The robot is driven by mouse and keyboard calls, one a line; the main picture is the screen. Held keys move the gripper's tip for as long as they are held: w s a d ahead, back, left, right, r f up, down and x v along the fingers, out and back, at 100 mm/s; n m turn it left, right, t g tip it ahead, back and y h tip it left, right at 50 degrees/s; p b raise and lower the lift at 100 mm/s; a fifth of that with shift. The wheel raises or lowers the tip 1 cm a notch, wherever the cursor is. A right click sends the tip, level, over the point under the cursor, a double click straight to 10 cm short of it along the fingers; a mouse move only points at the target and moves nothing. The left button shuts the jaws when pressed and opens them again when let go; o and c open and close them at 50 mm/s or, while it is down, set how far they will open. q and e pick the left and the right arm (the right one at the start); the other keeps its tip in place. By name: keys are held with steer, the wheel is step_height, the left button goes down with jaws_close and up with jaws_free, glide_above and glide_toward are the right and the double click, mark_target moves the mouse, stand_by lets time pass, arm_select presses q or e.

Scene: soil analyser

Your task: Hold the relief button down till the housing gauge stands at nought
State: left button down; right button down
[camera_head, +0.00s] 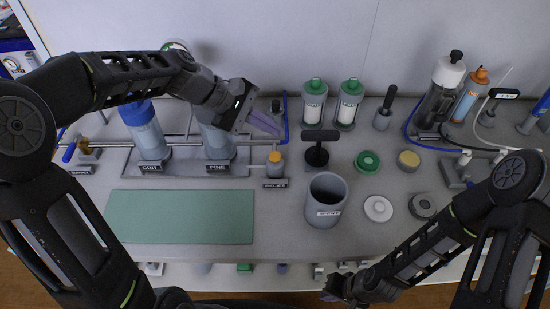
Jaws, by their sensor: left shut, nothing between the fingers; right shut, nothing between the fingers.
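The relief button looks to be the orange cap (275,157) on a short grey post, just behind the small black RELIEF label (275,184). My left gripper (265,124) is shut and empty, its purple-grey fingers pointing right and down, above and behind the button in the picture and apart from it. Two blue-and-grey housings stand behind labels GRIT (150,137) and FINE (217,144); my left arm partly covers them. A round gauge-like thing (174,45) shows behind my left arm; its reading cannot be made out. My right gripper (332,289) is shut and empty at the bench's front edge.
A green mat (180,216) lies front left. A grey cup (326,200) and a black T-handled tool (318,148) stand right of the button. Green-capped canisters (314,103) stand behind; lids (378,208) lie to the right. Blue tubing (286,115) runs behind the button.

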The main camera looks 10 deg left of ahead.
arm_select(q)
steer(key=b, duration=0.3)
glide_above(271, 156)
step_height(271, 156, down, 4)
steer(key=shift+f, duration=0.1)
steer(key=shift+w+f+b, duration=0.1)
steer(key=shift+f+b, duration=0.2)
steer(key=shift+f, duration=0.45)
stand_by(1.2)
steer(key=shift+f, duration=0.4)
steer(key=shift+f+b, duration=0.6)
steer(key=shift+b, duration=0.05)
stand_by(2.4)
steer(key=shift+r+p, duration=0.9)
steer(key=shift+r, duration=0.1)
steer(key=shift+r, duration=0.1)
steer(key=shift+r+p, duration=2.1)
steer(key=shift+r, duration=0.35)
